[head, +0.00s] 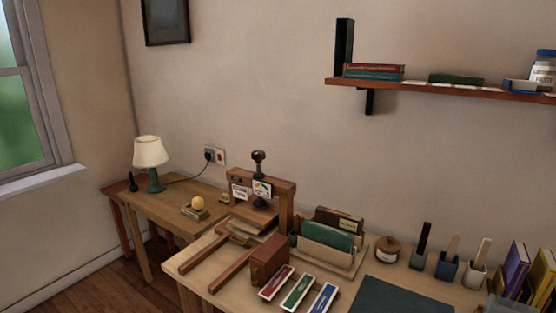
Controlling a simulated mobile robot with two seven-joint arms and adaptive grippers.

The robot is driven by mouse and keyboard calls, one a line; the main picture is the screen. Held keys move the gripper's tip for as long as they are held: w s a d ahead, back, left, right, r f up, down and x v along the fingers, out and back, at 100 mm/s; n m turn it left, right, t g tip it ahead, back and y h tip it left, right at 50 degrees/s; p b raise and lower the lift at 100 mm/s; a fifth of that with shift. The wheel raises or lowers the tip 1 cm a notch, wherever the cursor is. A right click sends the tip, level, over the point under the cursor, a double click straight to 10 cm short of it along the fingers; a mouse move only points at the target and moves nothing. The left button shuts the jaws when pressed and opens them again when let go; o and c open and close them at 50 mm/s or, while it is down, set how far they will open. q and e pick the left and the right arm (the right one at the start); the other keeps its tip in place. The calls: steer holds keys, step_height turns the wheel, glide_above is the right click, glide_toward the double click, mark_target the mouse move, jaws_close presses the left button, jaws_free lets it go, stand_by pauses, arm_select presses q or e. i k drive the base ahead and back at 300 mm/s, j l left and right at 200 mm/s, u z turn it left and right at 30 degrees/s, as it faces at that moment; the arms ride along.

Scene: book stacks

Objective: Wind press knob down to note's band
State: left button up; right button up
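A wooden book press (288,188) stands on the near table, its crossbeam carried on posts. Its dark knob (258,156) is at the top of a screw that rises above the crossbeam. A small white note (239,191) with dark lettering, too small to read, is on the left of the beam. A white card with a coloured dial (262,188) is just right of it, below the knob. A plate and a stack of boards show under the press. Neither of my grippers is in view.
Right of the press are a brown box (269,260), several coloured trays, a rack of books (330,235), a round jar (387,249) and tool pots. A side table with a lamp (150,156) stands at left. A dark mat (400,297) lies in front.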

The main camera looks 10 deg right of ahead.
mark_target(258, 155)
steer(key=i+j+z, duration=0.15)
steer(key=j+z, duration=0.25)
steer(key=i+j+z, duration=0.15)
steer(key=j+z, duration=0.2)
steer(key=i+j+z, duration=0.1)
steer(key=j, duration=0.5)
steer(key=i+j+z, duration=0.1)
steer(key=j, duration=0.55)
steer(key=j+z, duration=0.1)
steer(key=j, duration=0.55)
steer(key=i, duration=0.05)
